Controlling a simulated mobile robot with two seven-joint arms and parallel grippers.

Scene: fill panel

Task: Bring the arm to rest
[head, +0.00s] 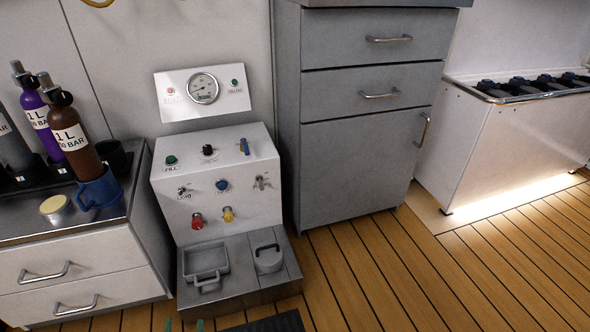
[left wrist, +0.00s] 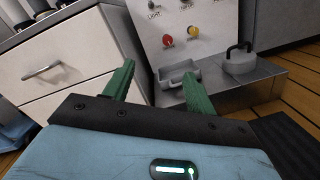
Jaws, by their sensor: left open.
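My left gripper (head: 184,325) shows only as two green fingertips at the bottom edge of the head view. In the left wrist view its two green fingers (left wrist: 160,85) stand wide apart with nothing between them. It is in front of and apart from the white fill panel (head: 220,167), which has knobs, a red and a yellow fitting, and a gauge plate (head: 203,92) above it. My right gripper is in neither view.
Wooden floor (head: 400,275) is clear at right.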

